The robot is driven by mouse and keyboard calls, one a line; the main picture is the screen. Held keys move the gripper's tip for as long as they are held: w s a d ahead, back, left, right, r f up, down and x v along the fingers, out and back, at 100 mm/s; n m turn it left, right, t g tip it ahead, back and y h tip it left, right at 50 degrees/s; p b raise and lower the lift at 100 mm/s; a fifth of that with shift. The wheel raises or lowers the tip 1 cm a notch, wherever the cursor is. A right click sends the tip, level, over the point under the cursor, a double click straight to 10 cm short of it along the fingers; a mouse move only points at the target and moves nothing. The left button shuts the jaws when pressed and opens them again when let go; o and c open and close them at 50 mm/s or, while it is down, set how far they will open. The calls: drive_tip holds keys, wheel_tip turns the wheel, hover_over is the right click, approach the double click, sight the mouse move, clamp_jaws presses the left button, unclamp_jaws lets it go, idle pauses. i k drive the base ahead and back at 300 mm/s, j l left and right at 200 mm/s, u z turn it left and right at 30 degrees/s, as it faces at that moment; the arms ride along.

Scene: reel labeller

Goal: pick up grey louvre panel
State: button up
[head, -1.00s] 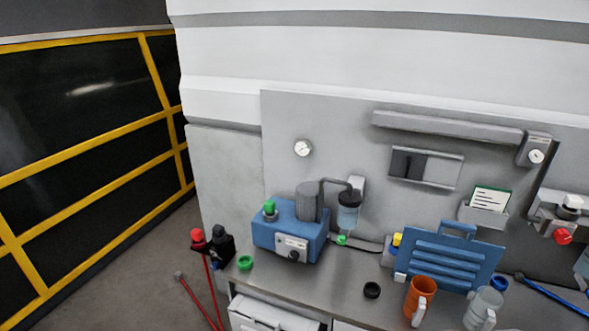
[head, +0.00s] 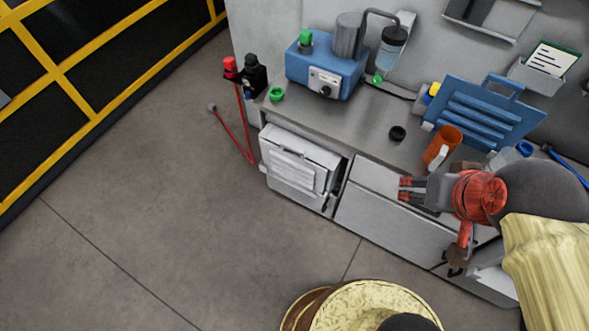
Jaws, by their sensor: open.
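A light grey panel with slats (head: 293,168), the grey louvre panel, is on the front of the bench's lower left cabinet, tilted in the picture. A dark gap shows along its right side. My gripper (head: 403,189) is to the right of it, in front of the cabinet fronts and clear of the panel. It points left, with its two red-tipped fingers apart and nothing between them.
A blue louvred panel (head: 487,113) stands on the bench (head: 345,125) with an orange mug (head: 441,147) before it. A blue pump unit (head: 330,72) stands at the left. A red rod (head: 242,123) leans by the bench's left end. The floor (head: 180,200) before the cabinet is clear.

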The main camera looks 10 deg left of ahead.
sight(310, 177)
drive_tip(key=k+l, duration=0.3)
drive_tip(key=k+l+z, duration=0.1)
drive_tip(key=k+l, duration=0.15)
drive_tip(key=l, duration=0.25)
drive_tip(key=k+l, duration=0.3)
drive_tip(key=i+j, duration=0.5)
drive_tip(key=i+j+u, duration=0.1)
drive_tip(key=i+j, duration=0.4)
drive_tip(key=i, duration=0.25)
drive_tip(key=i+j+u, duration=0.1)
drive_tip(key=i+j, duration=0.35)
drive_tip(key=i, duration=0.2)
